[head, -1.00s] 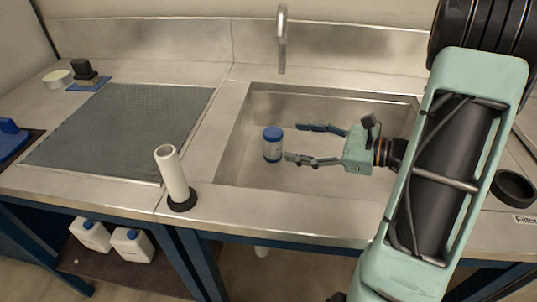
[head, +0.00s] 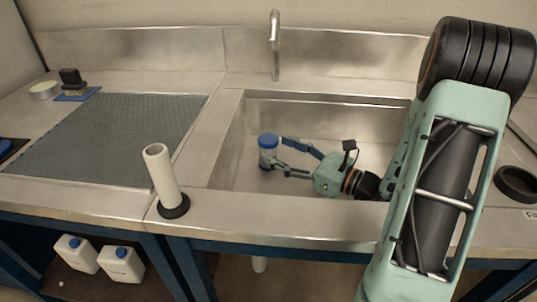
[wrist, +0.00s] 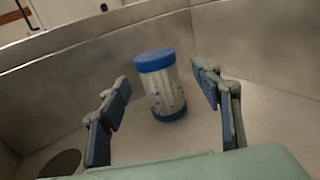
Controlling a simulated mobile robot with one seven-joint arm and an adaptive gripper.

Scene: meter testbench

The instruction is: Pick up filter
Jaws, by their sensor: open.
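The filter appears to be the clear canister with blue caps (head: 266,158). It stands in the sink basin, and the wrist view shows it as a pale ribbed body with a blue lid and blue base (wrist: 161,88). My gripper (head: 278,157) is down in the sink to the right of the canister, fingers pointing left at it. In the wrist view my gripper (wrist: 165,103) is open, with the canister ahead and between the two fingers. I cannot tell whether a finger touches it.
The metal sink (head: 222,170) has walls close around the canister, and a faucet (head: 275,45) stands behind. A white tube on a black base (head: 162,178) stands at the front left edge. A grey mat (head: 110,140) lies left. A black ring (head: 516,184) sits right.

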